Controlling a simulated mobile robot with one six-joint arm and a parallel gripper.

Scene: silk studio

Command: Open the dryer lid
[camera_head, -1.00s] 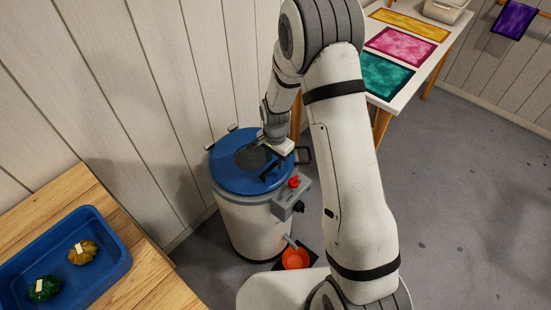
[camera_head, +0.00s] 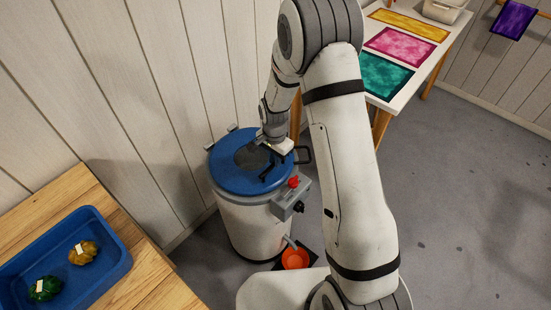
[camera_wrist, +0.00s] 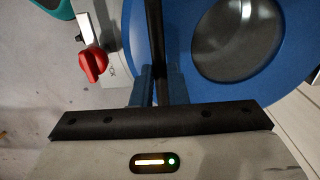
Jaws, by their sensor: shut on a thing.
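The dryer is a pale drum (camera_head: 250,230) with a round blue lid (camera_head: 228,176), which lies flat on top. The lid also shows in the wrist view (camera_wrist: 182,30), with a dark round window (camera_wrist: 237,40) in it. A black bar handle (camera_wrist: 156,30) runs across the lid near its front edge. My gripper (camera_wrist: 157,78) is shut on this handle, one blue-grey finger on each side of the bar. In the head view my gripper (camera_head: 268,160) is above the front right part of the lid, and the arm partly hides it.
A grey control box (camera_head: 287,204) with a red knob (camera_head: 294,182) is on the drum's front. A wooden table with a blue tray (camera_head: 110,238) is at left, a plank wall (camera_head: 130,110) behind. Open floor (camera_head: 460,220) lies right.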

